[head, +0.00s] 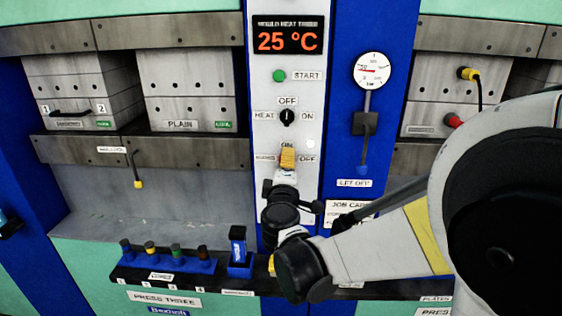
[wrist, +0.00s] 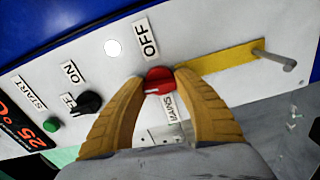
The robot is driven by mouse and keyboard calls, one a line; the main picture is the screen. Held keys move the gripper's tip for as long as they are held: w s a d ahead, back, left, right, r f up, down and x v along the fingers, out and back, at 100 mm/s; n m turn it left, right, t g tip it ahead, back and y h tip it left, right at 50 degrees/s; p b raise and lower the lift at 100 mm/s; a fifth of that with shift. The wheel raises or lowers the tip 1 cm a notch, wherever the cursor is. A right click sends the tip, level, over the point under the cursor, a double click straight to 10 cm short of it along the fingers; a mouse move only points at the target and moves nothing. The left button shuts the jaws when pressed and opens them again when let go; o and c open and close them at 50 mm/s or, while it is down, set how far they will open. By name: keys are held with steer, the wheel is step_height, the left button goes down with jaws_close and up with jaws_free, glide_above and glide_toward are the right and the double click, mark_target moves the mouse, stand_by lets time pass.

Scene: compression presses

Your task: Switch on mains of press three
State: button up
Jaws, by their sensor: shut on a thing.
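The press three panel (head: 262,215) carries the mains switch, a round red knob (wrist: 158,80) seen in the wrist view. In the head view my gripper covers the knob. OFF is printed to its right, ON above it and a partly covered label to its left. My gripper (head: 287,158) has its yellow fingers closed on both sides of the knob; they also show in the wrist view (wrist: 159,82). A pale mark shows at the knob's lower left in the wrist view, but its exact setting is hard to tell. A white round lamp (wrist: 113,47) sits nearby.
Above are the black heat knob (head: 287,117), the green start button (head: 279,76) and a display (head: 288,41) reading 25 °C. A gauge lever (head: 366,124) stands to the right. A shelf with a blue rack (head: 170,264) is lower left. A metal rod (wrist: 275,60) juts out near my gripper.

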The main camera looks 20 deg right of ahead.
steer(key=shift+n, duration=0.7)
steer(key=o, duration=1.2)
steer(key=shift+c, duration=0.2)
steer(key=v, duration=1.2)
